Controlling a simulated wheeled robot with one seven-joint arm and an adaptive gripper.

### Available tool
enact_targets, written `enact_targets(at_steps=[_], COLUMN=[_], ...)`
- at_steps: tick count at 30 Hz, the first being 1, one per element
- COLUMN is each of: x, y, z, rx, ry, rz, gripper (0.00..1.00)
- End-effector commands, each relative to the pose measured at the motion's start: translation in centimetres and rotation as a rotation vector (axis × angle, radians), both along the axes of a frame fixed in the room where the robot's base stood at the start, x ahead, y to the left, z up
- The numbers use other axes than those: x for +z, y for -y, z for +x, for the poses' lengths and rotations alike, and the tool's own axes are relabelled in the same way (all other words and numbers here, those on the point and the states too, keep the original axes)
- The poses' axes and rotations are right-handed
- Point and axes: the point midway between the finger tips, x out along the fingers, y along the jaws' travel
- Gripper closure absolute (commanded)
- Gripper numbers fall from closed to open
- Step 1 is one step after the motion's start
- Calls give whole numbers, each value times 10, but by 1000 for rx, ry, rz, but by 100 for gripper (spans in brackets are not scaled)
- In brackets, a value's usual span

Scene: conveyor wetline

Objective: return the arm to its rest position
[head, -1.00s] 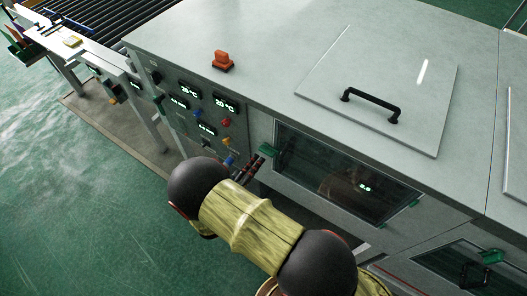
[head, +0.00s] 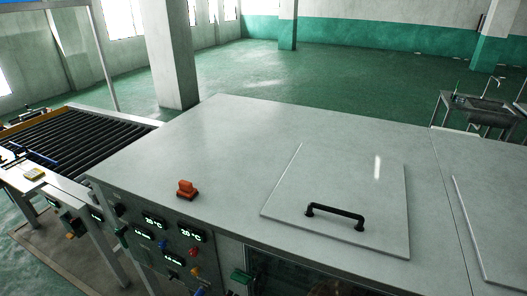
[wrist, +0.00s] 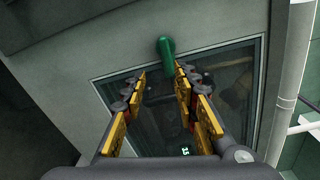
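My gripper (wrist: 160,88) shows in the wrist view with its two yellow-padded fingers spread apart and nothing between them. It faces the machine's dark glass window (wrist: 215,75), with a green latch (wrist: 166,48) just beyond the fingertips. I cannot tell the exact gap between the fingers and the window. In the head view my arm and gripper are out of sight, below the picture edge.
The grey machine (head: 230,130) fills the middle, with a black-handled lid (head: 380,190), an orange-red block (head: 187,189) on top and a control panel (head: 165,240) in front. A roller conveyor (head: 75,145) is at left. Open green floor (head: 330,85) lies behind.

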Motion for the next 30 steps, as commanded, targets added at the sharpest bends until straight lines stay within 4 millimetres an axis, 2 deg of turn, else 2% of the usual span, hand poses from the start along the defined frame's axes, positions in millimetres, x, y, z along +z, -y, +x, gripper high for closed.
enact_targets(at_steps=[5,9,15,21,30], x=[-25,-22,0,31,80], y=[51,82,123,154,176], z=[-28,-55,-87,-116,-146], rx=[-174,-355,-699,-1100,-1685], ry=[16,71,231,473,903], rz=[232,446,794,1145,1572], gripper=[70,70,70,70,70])
